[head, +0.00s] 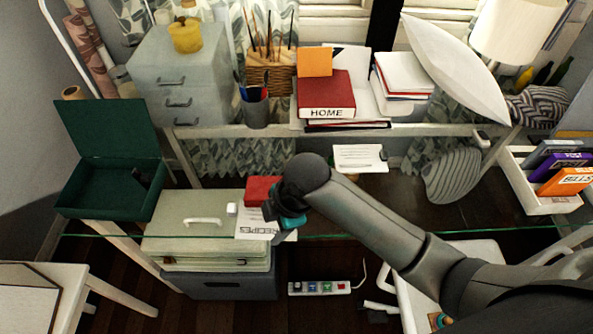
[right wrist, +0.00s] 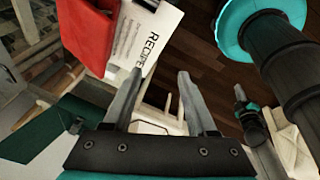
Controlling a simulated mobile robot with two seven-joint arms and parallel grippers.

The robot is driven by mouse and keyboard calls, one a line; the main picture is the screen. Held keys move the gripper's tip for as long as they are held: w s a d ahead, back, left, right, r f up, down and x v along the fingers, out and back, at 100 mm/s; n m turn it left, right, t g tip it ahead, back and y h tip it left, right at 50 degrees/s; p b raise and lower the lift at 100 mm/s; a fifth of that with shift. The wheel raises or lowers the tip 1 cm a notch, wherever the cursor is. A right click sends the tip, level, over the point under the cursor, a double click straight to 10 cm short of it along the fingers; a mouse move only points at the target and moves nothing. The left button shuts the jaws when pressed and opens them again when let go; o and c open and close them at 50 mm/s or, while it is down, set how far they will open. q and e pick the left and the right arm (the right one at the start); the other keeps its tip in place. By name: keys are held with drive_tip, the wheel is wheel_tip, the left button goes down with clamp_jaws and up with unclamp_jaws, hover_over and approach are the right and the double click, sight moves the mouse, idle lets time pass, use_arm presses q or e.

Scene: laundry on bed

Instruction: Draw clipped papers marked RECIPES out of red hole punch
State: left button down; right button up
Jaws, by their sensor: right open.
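The red hole punch (head: 262,189) is just behind the papers and also shows large at the upper left of the wrist view (right wrist: 86,38). My right gripper (right wrist: 158,76) is open, its left finger overlapping the papers' lower end in view. I cannot tell whether it touches them. Nothing is seen held. My left gripper is not in view.
The pale green case (head: 180,236) sits on a dark box, beside an open green box (head: 108,190). A small white block (head: 232,208) is near the papers. A crowded desk stands behind, with a red HOME book (head: 325,92). A power strip (head: 320,288) lies on the floor.

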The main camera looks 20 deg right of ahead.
drive_tip(key=w+d+r+n+g+h, duration=0.1)
drive_tip(key=w+d+r+n+h, duration=0.15)
drive_tip(key=r+n, duration=0.35)
drive_tip(key=w+d+r+n+g+h, duration=0.1)
drive_tip(key=w+d+r+n, duration=0.2)
drive_tip(key=n, duration=0.4)
drive_tip(key=shift+y, duration=0.25)
drive_tip(key=f, duration=0.5)
drive_tip(key=f+b, duration=0.1)
drive_tip(key=f, duration=0.4)
drive_tip(key=s+f+b, duration=0.1)
drive_tip(key=f, duration=0.3)
drive_tip(key=shift+d+f, duration=0.3)
drive_tip(key=shift+f, duration=0.1)
clamp_jaws()
